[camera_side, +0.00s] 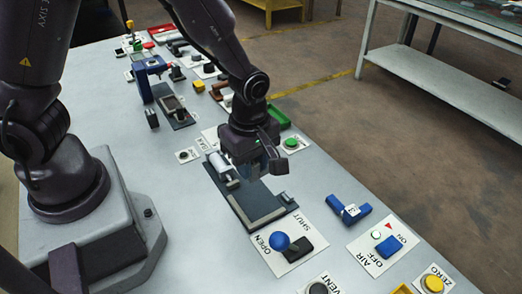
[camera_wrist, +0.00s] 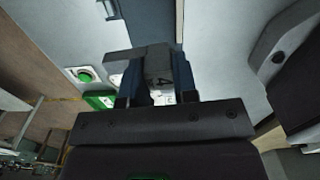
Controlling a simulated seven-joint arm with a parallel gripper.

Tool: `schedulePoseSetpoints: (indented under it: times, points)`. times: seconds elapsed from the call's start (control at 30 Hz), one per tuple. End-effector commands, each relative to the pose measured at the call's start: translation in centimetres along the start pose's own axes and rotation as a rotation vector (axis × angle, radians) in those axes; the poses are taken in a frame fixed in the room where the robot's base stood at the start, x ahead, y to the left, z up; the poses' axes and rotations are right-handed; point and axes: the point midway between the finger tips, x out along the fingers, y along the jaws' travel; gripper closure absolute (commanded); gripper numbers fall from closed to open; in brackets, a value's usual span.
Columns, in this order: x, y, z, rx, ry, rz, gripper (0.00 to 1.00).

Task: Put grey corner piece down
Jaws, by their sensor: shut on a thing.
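My gripper (camera_wrist: 157,78) is shut on the grey corner piece (camera_wrist: 152,62), which sits between its two blue fingers in the wrist view. One leg of the piece reaches out to the left past the fingers, and a dark mark shows on its near face. In the side view my gripper (camera_side: 258,166) hangs over the far part of a dark fixture plate (camera_side: 250,207) with a grey raised edge.
A blue corner piece (camera_side: 348,210) lies right of the fixture. A silver cylinder (camera_side: 220,166) stands at the fixture's left side. A blue-knobbed lever panel (camera_side: 283,247), an ON/OFF switch panel (camera_side: 382,245) and a green button (camera_side: 291,142) are close by. Bare table lies left of the fixture.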

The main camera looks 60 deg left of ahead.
Motion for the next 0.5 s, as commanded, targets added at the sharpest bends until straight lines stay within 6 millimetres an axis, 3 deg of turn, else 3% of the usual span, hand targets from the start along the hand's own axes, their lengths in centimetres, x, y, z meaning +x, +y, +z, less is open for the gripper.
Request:
schedulePoseSetpoints:
  times: [0.13, 0.3, 0.4, 0.5]
  points:
    - [-0.6, 2.9, -5.7, -0.152, 0.002, 0.022, 1.00]
    - [-1.7, 5.0, -12.9, -0.191, 0.011, 0.029, 1.00]
    - [-2.3, 5.5, -16.0, -0.162, 0.016, 0.028, 1.00]
    - [-2.8, 5.9, -17.9, -0.100, 0.019, 0.024, 1.00]
